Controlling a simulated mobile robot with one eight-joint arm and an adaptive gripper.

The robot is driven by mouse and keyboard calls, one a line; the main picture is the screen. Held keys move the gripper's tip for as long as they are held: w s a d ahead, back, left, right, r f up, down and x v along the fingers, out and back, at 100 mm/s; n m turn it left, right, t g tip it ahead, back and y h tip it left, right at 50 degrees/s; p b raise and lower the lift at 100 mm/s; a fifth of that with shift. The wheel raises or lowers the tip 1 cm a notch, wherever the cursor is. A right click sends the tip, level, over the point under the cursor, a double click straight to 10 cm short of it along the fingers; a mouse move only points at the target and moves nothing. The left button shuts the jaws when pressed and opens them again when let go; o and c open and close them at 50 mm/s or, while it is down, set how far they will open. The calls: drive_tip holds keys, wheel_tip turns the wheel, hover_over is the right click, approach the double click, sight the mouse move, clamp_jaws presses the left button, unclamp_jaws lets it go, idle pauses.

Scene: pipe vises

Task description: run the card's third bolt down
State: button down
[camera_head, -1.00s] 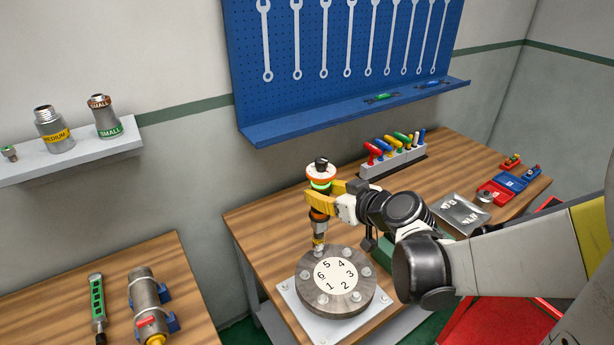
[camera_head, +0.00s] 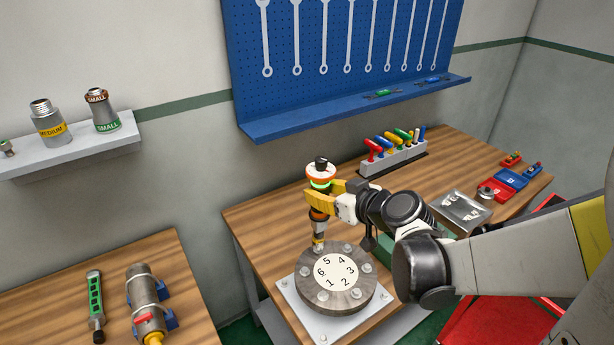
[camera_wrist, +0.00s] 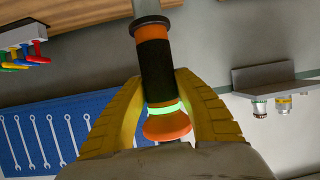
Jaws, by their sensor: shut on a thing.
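My gripper (camera_head: 325,195) is shut on an upright orange-and-black power driver (camera_head: 318,216) with a lit green ring and an orange-white top. In the wrist view the yellow fingers (camera_wrist: 163,95) clasp the driver's body (camera_wrist: 157,70). The driver's lower end is at the bolt beside number 5 on the round grey flange (camera_head: 334,306). Whether it is fully seated on that bolt cannot be told. The flange bears a white disc (camera_head: 336,272) numbered 1 to 6, with a bolt (camera_head: 366,267) beside number 3. No task card is recognisable.
The flange sits on a light base plate (camera_head: 294,301) on a wooden bench (camera_head: 262,222). A tool rack (camera_head: 394,157), a metal tray (camera_head: 440,214) and red and blue boxes (camera_head: 511,181) stand behind and right. A pegboard (camera_head: 335,35) with wrenches hangs behind.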

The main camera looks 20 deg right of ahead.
drive_tip(key=shift+f+b, duration=1.2)
drive_tip(key=shift+b, duration=0.05)
idle(1.9)
drive_tip(key=shift+r, duration=0.15)
idle(1.6)
